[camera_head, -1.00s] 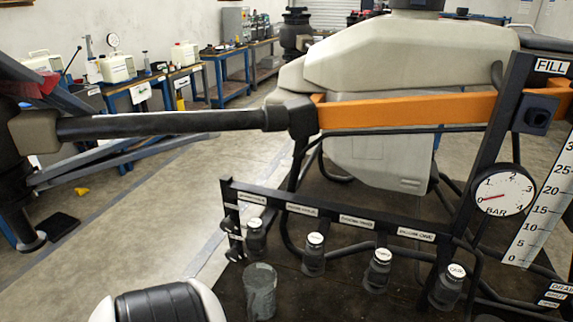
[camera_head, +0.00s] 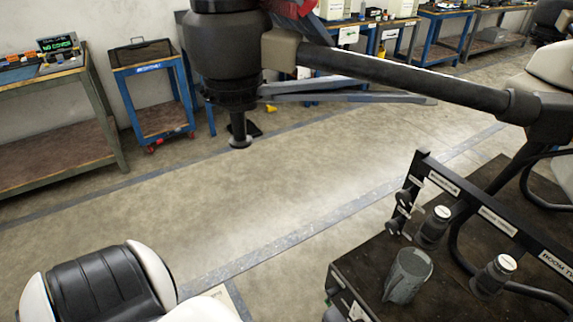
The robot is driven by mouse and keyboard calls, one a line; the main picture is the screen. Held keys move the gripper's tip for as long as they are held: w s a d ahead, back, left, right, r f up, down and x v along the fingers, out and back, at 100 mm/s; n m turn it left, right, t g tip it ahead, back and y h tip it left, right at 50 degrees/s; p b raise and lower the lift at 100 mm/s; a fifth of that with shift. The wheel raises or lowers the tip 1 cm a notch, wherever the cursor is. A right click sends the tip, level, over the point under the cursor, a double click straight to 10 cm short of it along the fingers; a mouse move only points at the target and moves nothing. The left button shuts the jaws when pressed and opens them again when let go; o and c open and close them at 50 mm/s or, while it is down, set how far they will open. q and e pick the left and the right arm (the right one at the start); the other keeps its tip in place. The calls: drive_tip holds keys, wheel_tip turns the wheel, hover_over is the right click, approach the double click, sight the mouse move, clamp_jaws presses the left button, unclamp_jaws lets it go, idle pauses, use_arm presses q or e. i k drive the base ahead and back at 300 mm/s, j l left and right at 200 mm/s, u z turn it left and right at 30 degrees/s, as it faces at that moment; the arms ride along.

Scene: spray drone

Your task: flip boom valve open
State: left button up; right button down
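A dark rail (camera_head: 452,196) with white labels stands at the lower right, on the edge of a dark platform. The label at the right picture edge (camera_head: 556,263) is cut off and seems to start with "BOOM". Two dark fittings with round white caps, one to the left (camera_head: 433,228) and one to the right (camera_head: 494,277), stand in front of the rail. Small knobs (camera_head: 402,198) stick out at the rail's left end. I cannot tell which part is the boom valve or how it is set. Neither gripper is in view; only my white and black arm link shows at the lower left.
A grey mug (camera_head: 408,275) stands on the platform (camera_head: 350,268). A drone boom (camera_head: 400,78) with a dark motor (camera_head: 222,55) crosses above. A blue cart (camera_head: 155,90) and workbenches (camera_head: 55,85) line the wall. The floor in the middle is clear.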

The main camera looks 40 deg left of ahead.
sight(335, 290)
drive_tip(key=u, duration=0.9)
drive_tip(key=k+j, duration=0.1)
drive_tip(key=j, duration=0.3)
drive_tip(key=k+j+z, duration=0.1)
drive_tip(key=j, duration=0.25)
drive_tip(key=k+j, duration=0.1)
drive_tip(key=j, duration=0.3)
drive_tip(key=k+j+z, duration=0.1)
drive_tip(key=j, duration=0.25)
drive_tip(key=k+j, duration=0.1)
drive_tip(key=j, duration=0.25)
drive_tip(key=z, duration=0.05)
